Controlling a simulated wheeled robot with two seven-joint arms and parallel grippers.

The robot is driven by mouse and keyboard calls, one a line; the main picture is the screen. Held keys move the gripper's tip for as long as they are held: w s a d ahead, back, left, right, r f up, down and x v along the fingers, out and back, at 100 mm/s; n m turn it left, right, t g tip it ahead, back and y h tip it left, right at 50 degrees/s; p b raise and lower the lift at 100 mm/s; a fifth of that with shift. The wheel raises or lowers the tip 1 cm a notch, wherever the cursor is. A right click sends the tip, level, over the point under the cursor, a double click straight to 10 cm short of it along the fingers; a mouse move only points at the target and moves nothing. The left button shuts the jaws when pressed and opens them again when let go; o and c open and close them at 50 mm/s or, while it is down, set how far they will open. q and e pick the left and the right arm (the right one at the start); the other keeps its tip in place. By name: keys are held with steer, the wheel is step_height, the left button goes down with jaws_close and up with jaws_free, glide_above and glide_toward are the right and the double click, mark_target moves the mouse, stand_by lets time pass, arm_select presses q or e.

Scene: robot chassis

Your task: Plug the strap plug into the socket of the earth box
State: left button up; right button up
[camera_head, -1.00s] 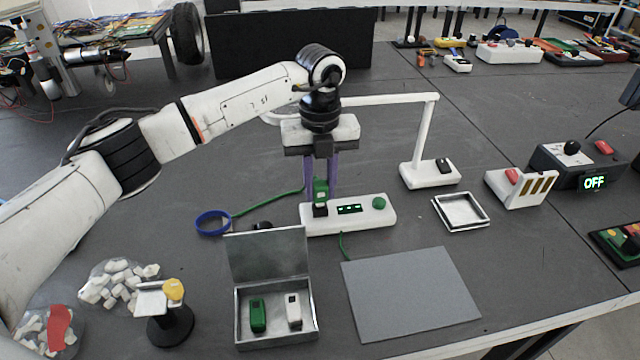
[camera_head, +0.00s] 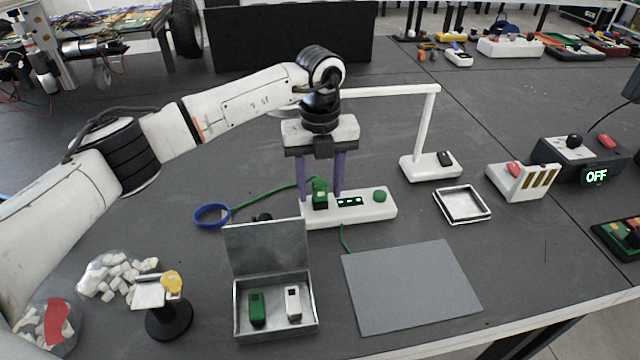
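The white earth box (camera_head: 375,209) stands mid-table with small green lights and a green knob. The green strap plug (camera_head: 320,188) stands upright at the box's left end and looks seated in the socket there. Its green cord runs left to the blue wrist strap ring (camera_head: 212,226) lying on the table. My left gripper (camera_head: 320,194) points down over the plug. Its two purple fingers are spread, with a gap on each side of the plug. The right gripper is not in view.
An open metal box (camera_head: 240,312) holding a green and a white block stands in front. A grey mat (camera_head: 410,288), a white post stand (camera_head: 430,169) and a small tray (camera_head: 462,218) lie to the right. A black stand (camera_head: 169,322) is at front left.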

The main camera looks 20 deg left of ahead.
mark_target(320, 183)
arm_select(q)
step_height(320, 183, up, 10)
steer(key=shift+r, duration=0.2)
stand_by(0.4)
steer(key=shift+f, duration=0.1)
step_height(320, 183, down, 10)
steer(key=shift+r+p, duration=0.35)
steer(key=shift+r, duration=0.2)
steer(key=shift+f, duration=0.15)
